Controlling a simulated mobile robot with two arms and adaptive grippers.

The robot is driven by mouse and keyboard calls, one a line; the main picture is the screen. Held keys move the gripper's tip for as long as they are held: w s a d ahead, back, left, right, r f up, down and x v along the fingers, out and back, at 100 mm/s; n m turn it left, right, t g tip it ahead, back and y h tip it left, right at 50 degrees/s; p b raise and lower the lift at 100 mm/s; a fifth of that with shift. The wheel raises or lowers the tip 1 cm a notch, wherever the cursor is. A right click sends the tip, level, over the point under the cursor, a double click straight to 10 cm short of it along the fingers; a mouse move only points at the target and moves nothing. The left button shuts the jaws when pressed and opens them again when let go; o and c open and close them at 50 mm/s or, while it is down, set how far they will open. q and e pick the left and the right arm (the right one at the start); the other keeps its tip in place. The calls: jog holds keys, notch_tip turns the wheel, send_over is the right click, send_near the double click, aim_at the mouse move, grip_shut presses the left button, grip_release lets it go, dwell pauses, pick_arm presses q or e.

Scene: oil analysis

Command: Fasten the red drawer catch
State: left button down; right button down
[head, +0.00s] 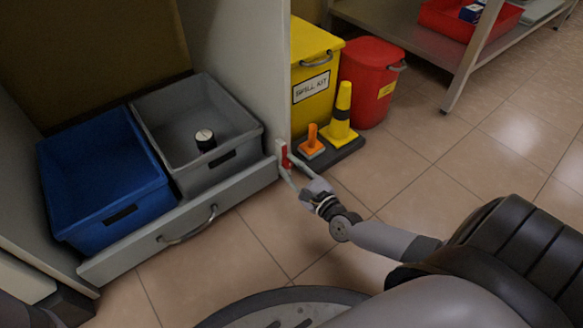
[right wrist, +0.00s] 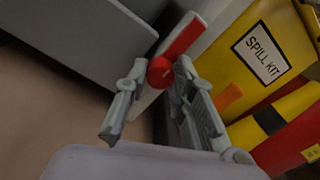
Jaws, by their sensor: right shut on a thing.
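The red drawer catch (head: 285,157) sits on a pale plate at the right end of the drawer front (head: 235,205), by the front edge of the cabinet side. In the right wrist view it shows as a red bar (right wrist: 184,37) on a white plate, with a round red knob (right wrist: 160,71) at its lower end. My right gripper (head: 291,169) is at the catch, with one finger on each side of the knob, shut on it. The fingers partly hide the catch in the head view. My left gripper is not in view.
A blue bin (head: 100,175) and a grey bin (head: 185,105) holding a dark, white-topped jar (head: 205,139) stand behind the drawer front. A yellow spill kit box (head: 312,75), red bin (head: 368,80) and cones (head: 341,115) stand close right of the catch. The floor in front is clear.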

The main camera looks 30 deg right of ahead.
jog(key=shift+n, duration=0.3)
jog(key=n+p, duration=0.2)
jog(key=n, duration=0.1)
jog(key=shift+r, duration=0.15)
jog(key=n+p, duration=0.2)
jog(key=n, duration=0.3)
jog(key=n+p, duration=0.2)
jog(key=n, duration=0.3)
jog(key=shift+w+n+y+p, duration=0.1)
jog(key=shift+n+y+p, duration=0.2)
jog(key=shift+n+p, duration=0.75)
jog(key=shift+n, duration=1.25)
jog(key=c, duration=1.3)
grip_release()
jog(key=shift+f, duration=0.2)
jog(key=shift+c, duration=0.2)
